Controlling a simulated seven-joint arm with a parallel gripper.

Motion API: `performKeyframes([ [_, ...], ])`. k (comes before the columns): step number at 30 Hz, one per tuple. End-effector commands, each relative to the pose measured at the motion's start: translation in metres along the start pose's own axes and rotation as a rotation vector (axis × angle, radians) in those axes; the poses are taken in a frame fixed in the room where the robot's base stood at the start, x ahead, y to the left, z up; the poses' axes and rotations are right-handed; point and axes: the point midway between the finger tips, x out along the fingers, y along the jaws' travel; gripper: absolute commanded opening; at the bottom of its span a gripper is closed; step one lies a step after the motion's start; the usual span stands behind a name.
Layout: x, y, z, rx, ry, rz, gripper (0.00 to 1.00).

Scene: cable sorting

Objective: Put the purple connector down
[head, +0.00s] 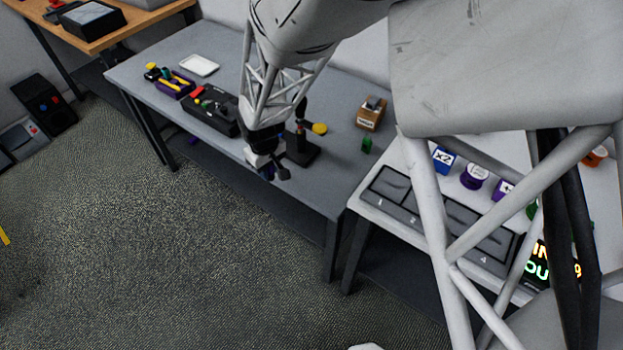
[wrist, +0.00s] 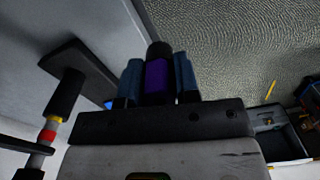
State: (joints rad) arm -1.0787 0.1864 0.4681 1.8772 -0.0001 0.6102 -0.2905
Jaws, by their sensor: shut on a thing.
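My gripper (head: 270,172) is at the front edge of the grey table in the head view, beside a black stand. In the wrist view my gripper (wrist: 158,85) has its two blue-grey fingers shut on the purple connector (wrist: 155,78). A dark round end of the connector sticks out past the fingers. From the wrist, carpet shows beyond it on the right and the tabletop on the left. In the head view the connector is too small and covered to make out clearly.
The black stand (head: 300,150) is close to my gripper; it also shows in the wrist view (wrist: 80,75). A green piece (head: 367,144) and a brown box (head: 371,114) stand right. A black case (head: 212,112) lies left. A grey compartment tray (head: 408,212) lies on the white table.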

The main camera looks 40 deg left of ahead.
Motion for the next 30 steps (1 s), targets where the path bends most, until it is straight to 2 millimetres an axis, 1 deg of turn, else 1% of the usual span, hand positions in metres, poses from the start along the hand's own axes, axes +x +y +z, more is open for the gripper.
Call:
performKeyframes([
  [5, -0.009, 0.025, 0.015, 0.013, 0.002, 0.001, 0.05],
  [8, -0.015, 0.042, 0.027, 0.021, 0.002, 0.001, 0.05],
  [12, -0.025, 0.069, 0.047, 0.033, 0.003, 0.001, 0.05],
  [18, -0.038, 0.102, 0.076, 0.048, 0.001, 0.0, 0.05],
  [21, -0.043, 0.114, 0.088, 0.054, 0.002, 0.001, 0.05],
  [24, -0.046, 0.123, 0.097, 0.056, 0.001, 0.0, 0.05],
  [30, -0.049, 0.131, 0.106, 0.06, 0.0, 0.0, 0.05],
])
